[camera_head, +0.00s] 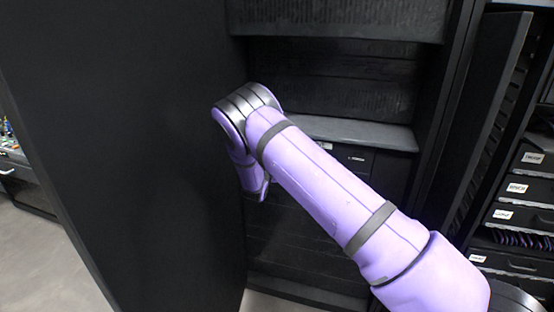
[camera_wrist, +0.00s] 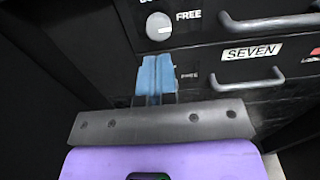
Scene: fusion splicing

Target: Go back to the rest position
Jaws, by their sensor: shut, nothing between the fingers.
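My gripper (camera_wrist: 155,78) shows in the wrist view with its two blue fingertips pressed together and nothing between them. It is in front of a black drawer unit, close to the lower drawer labelled SEVEN (camera_wrist: 252,52). I cannot tell whether the fingertips touch the drawer front. In the head view my purple arm reaches from the lower right into a dark cabinet, and its bent wrist hides the gripper's fingers.
A round white knob (camera_wrist: 158,27) sits beside a FREE label. Drawer handles (camera_wrist: 248,80) stick out. In the head view a large black panel (camera_head: 130,150) stands left of my arm, a shelf (camera_head: 350,131) lies behind it, and labelled drawers (camera_head: 518,188) stand at the right.

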